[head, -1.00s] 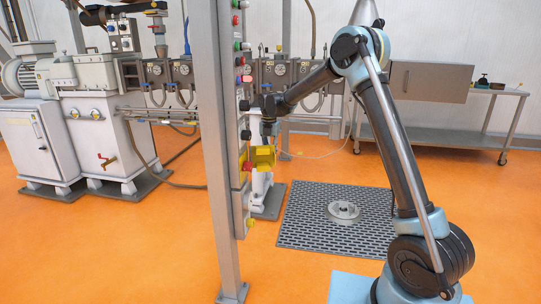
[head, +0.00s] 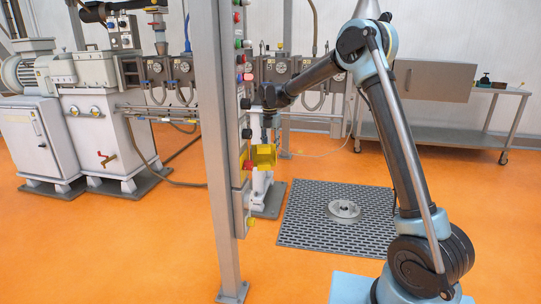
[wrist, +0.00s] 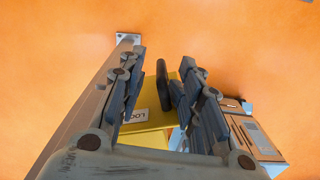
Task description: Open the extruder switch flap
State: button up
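The yellow switch flap (head: 263,156) is on the lower part of the control panel post, with a red part beside its left edge. My gripper (head: 266,128) points down just above it in the head view, small and partly lost against the machinery. In the wrist view my gripper (wrist: 163,100) is open, its two fingers well apart. A dark elongated piece (wrist: 162,85) stands between the fingers. I cannot tell whether the fingers touch the flap.
A grey post (head: 213,150) stands close left of the gripper, with several coloured buttons on the panel beside it. The extruder machine (head: 100,120) is at the left. A grey metal cart (head: 450,135) stands at the back right.

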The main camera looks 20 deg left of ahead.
notch_tip(320, 180, up, 9)
jog(key=shift+w, duration=0.1)
dwell(0.4)
jog(key=s+d+r+m, duration=0.2)
jog(key=d+r+m, duration=0.15)
jog(key=d, duration=0.65)
jog(key=s+d+r+m, duration=0.25)
jog(key=d+m, duration=0.25)
jog(key=d, duration=0.5)
jog(key=s+d+m+t, duration=0.1)
jog(key=s+d+m, duration=0.3)
jog(key=d, duration=0.4)
jog(key=s+d+m, duration=0.4)
jog(key=d, duration=0.4)
jog(key=s+d+f+m, duration=0.3)
jog(key=s+d+m, duration=0.2)
jog(key=s+d, duration=0.15)
jog(key=s+d+f+m, duration=0.3)
jog(key=s+d+m, duration=0.2)
jog(key=s+d, duration=0.15)
jog(key=s+d+f+m+t, duration=0.1)
jog(key=s+d+f+m, duration=0.4)
jog(key=s+f+m, duration=0.4)
jog(key=s+f, duration=0.3)
jog(key=shift+s, duration=0.35)
